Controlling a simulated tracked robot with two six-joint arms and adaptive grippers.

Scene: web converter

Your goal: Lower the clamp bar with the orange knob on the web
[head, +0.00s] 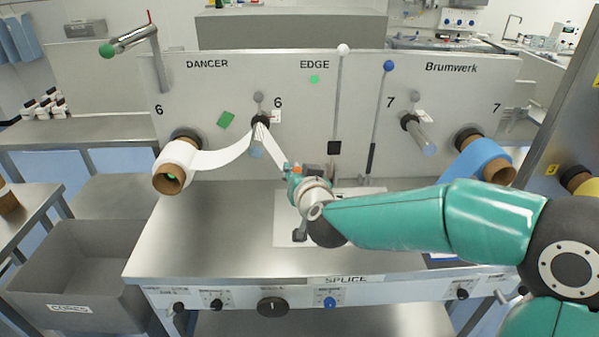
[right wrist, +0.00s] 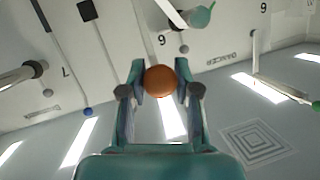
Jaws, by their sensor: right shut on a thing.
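My right gripper (head: 292,170) is above the back of the steel table, its fingers closed around the orange knob (right wrist: 160,80). In the right wrist view the knob sits between the two fingertips (right wrist: 160,88). In the head view only a bit of orange (head: 297,169) shows at the fingers. The clamp bar itself is mostly hidden behind my gripper and wrist; I cannot tell its angle. The white web (head: 222,157) runs from the roll at the left over a roller and down toward my right gripper, where its end is hidden. My left gripper is not in view.
The upright panel (head: 225,90) stands behind the table (head: 200,225). Two thin rods, one with a white ball (head: 343,49) and one with a blue ball (head: 389,66), rise right of my gripper. A blue roll (head: 480,158) is at the right. The table's left part is clear.

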